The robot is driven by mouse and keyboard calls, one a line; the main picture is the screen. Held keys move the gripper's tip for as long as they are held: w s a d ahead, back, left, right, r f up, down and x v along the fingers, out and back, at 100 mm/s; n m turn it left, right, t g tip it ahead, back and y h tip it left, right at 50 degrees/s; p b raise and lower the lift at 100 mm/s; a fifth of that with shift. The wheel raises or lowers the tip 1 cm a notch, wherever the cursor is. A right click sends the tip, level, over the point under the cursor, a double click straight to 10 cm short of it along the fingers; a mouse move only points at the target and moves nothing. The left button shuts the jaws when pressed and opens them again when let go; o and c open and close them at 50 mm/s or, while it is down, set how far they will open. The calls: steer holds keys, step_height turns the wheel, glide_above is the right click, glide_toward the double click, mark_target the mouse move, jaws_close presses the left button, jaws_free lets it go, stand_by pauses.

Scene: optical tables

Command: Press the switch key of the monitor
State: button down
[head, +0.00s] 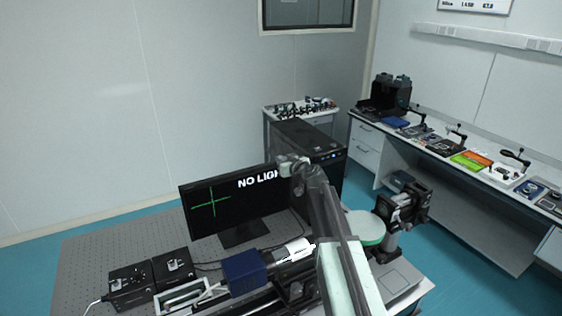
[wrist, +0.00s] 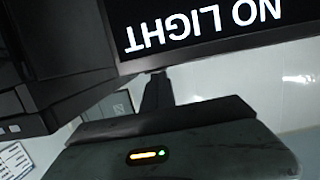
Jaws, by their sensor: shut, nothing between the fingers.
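The monitor (head: 225,215) is a black screen on a stand, lit with a green cross and the white words NO LIGHT. Its right part is partly covered by my arm in the head view. In the wrist view the monitor (wrist: 215,48) appears upside down at the top. My gripper (wrist: 157,76) shows there as a dark body with an orange and green light and a narrow shut tip. The tip overlaps the monitor's edge; I cannot tell whether it touches. It holds nothing. I cannot make out the switch key in either view.
A black computer case (head: 325,155) stands behind and right of the monitor. Black control boxes (head: 130,280), a blue block (head: 244,270) and optical mounts (head: 402,210) crowd the perforated table (head: 90,250). A bench with equipment runs along the right wall.

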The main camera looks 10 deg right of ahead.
steer(key=shift+f, duration=0.3)
steer(key=shift+r, duration=0.1)
steer(key=s+d+r+p, duration=0.3)
steer(key=s+r+p, duration=0.3)
steer(key=s, duration=0.3)
steer(key=shift+s+r+p, duration=0.15)
steer(key=shift+r+p, duration=0.15)
steer(key=shift+p, duration=0.15)
stand_by(1.6)
